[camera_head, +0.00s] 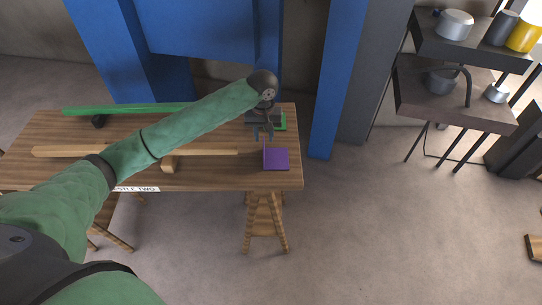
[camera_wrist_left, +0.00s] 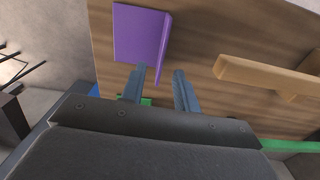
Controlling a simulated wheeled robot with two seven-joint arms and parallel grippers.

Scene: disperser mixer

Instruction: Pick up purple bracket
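The purple bracket (camera_head: 276,159) lies on the wooden table near its right end in the head view. In the left wrist view the purple bracket (camera_wrist_left: 139,36) shows a flat plate with an upright flange along one side. My left gripper (camera_head: 263,132) is above the table, just behind and slightly left of the bracket in the head view. Its two fingers (camera_wrist_left: 160,82) are apart with nothing between them, and one fingertip is close to the bracket's flange; I cannot tell whether they touch. My right gripper is in neither view.
The wooden table (camera_head: 220,178) also holds a long wooden bar (camera_head: 210,152), a green bar (camera_head: 135,108) and a green piece (camera_head: 281,121) behind my gripper. Blue columns (camera_head: 335,80) stand behind the table. Dark shelves (camera_head: 450,100) with pots stand at right. The floor between is clear.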

